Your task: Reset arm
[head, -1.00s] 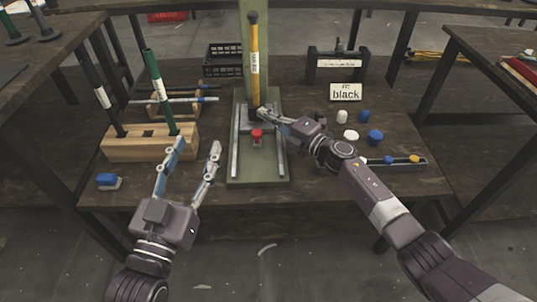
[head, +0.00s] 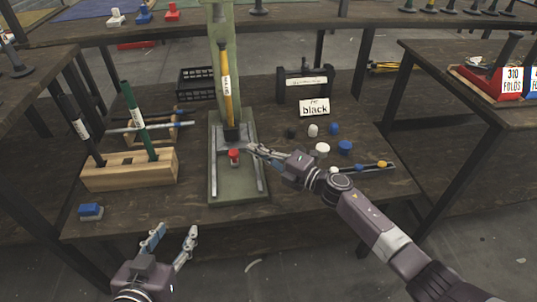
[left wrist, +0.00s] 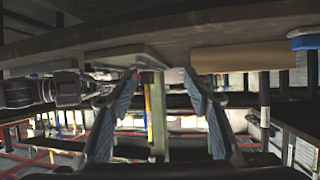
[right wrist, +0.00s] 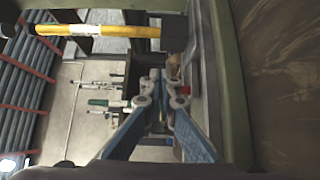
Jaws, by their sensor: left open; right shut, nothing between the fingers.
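The green press (head: 240,188) stands mid-table with its yellow arm (head: 226,80) upright and the arm's black lower end near the base. A red block (head: 234,157) sits on the press base between the metal rails. My right gripper (head: 252,149) is shut and empty, just right of the arm's lower end and the red block. In the right wrist view the yellow arm (right wrist: 100,31) runs across the top, apart from my closed fingers (right wrist: 158,88). My left gripper (head: 174,236) is open and empty in front of the table's near edge.
A wooden holder (head: 115,176) with black and green handles stands left, behind a blue block (head: 90,211). A black crate (head: 197,83) sits behind.

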